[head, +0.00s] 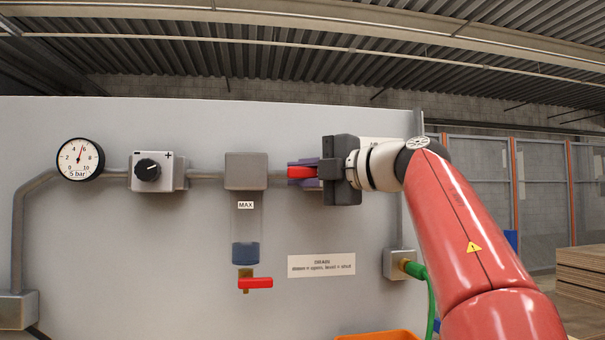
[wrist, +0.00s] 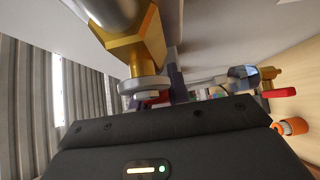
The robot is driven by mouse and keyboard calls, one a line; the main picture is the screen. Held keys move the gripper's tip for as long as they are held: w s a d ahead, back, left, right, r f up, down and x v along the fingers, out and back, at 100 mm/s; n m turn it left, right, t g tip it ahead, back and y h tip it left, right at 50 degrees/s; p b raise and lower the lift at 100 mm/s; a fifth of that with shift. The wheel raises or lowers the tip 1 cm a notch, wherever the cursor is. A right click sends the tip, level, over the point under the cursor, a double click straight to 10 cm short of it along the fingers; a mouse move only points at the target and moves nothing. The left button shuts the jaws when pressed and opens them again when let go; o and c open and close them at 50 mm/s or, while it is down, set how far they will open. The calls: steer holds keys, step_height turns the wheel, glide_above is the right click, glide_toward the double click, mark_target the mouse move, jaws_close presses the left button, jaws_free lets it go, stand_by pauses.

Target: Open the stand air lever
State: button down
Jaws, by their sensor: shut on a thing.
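The red air lever (head: 304,172) shows on the pipe line of the grey panel, right of the filter bowl. My gripper (head: 300,173) reaches it from the right, with its purple-tipped fingers above and below the red handle, shut on it. The dark gripper body hides the valve behind and part of a label. In the wrist view, a brass valve body (wrist: 137,52) is close above my gripper (wrist: 160,95), and a small bit of red lever (wrist: 157,99) shows between the fingers.
The pressure gauge (head: 80,159) reads about 5 to 6 bar. A regulator knob (head: 148,170), the filter bowl (head: 246,215) with blue liquid and a red drain lever (head: 256,283) are to the left. A green hose (head: 417,271) and an orange bin (head: 377,336) are below.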

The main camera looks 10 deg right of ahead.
mark_target(316, 173)
steer(key=shift+f, duration=0.1)
steer(key=c, duration=1.3)
jaws_free()
steer(key=v, duration=0.7)
steer(key=shift+s+d, duration=0.25)
steer(key=shift+s, duration=0.1)
